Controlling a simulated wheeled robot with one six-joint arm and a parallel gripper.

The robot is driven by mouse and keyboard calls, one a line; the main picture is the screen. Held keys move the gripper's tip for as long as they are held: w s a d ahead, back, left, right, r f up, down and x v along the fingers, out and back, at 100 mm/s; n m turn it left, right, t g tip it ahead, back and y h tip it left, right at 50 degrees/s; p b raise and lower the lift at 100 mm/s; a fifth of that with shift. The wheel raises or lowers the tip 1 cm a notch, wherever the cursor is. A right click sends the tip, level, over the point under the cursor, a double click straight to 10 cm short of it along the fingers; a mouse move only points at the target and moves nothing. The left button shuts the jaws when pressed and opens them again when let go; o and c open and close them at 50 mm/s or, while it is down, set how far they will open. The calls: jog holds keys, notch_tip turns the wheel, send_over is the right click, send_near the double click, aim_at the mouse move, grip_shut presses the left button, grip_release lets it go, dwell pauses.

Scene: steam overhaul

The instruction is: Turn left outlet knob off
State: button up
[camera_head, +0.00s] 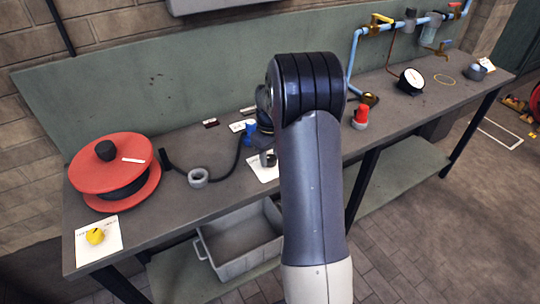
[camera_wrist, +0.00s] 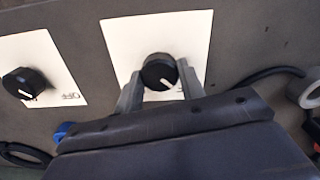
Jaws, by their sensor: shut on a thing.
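In the wrist view a black round knob (camera_wrist: 158,70) with a white pointer line sits on a white plate (camera_wrist: 120,35). The pointer points down and slightly right in the picture; lettering near the right finger is mostly hidden. My gripper (camera_wrist: 160,82) has one finger on each side of this knob and is shut on it. A second black knob (camera_wrist: 22,84) sits on another white plate (camera_wrist: 62,72) marked OFF, to the left. In the head view my gripper (camera_head: 266,157) is low over a white plate (camera_head: 262,174) on the bench, and my arm hides much around it.
A red reel (camera_head: 110,168), a grey ring (camera_head: 198,178) and a yellow knob (camera_head: 95,236) are on the bench's left. A red-topped part (camera_head: 361,115), a dial gauge (camera_head: 411,80) and blue pipework (camera_head: 355,45) are right. A grey bin (camera_head: 238,262) is below.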

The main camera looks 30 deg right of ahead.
aim_at(270, 158)
jog(key=o, duration=1)
notch_tip(270, 158, up, 11)
jog(key=shift+f, duration=0.1)
jog(key=shift+f, duration=0.1)
notch_tip(270, 158, down, 11)
jog(key=shift+r, duration=0.2)
dwell(0.5)
